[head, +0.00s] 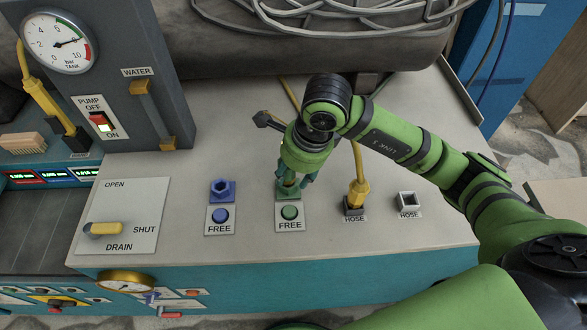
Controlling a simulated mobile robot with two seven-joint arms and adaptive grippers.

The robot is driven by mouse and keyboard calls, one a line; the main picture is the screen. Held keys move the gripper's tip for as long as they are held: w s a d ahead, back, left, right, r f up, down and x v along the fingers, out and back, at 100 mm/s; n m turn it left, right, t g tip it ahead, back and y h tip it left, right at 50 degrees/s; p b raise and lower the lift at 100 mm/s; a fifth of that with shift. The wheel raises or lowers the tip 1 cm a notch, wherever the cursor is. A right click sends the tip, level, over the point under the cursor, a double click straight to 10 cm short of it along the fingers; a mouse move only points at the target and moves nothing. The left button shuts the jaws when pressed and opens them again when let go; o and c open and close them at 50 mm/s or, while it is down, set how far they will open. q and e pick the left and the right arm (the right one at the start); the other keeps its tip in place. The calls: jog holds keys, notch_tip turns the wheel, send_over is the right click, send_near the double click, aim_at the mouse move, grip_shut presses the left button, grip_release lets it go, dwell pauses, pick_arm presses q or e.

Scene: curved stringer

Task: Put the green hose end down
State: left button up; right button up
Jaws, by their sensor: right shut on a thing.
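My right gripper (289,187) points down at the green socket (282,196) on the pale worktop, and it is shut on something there. The held part is mostly hidden by the fingers and wrist, so I cannot make out the green hose end clearly or tell how it sits in the socket. A green button (289,212) marked FREE is just in front of that socket. To the right, a yellow hose end (357,190) stands in a holder marked HOSE. A second HOSE holder (407,198) is empty. My left gripper is not in view.
A blue socket (222,188) with a blue FREE button (220,215) is left of the green one. Further left are the drain lever (104,229) and pump panel (101,121). A grey cylinder (250,45) with coiled hose lies behind. Worktop between is clear.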

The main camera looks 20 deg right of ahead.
jog(key=shift+f, duration=0.35)
jog(key=shift+f, duration=0.2)
jog(key=o, duration=1.3)
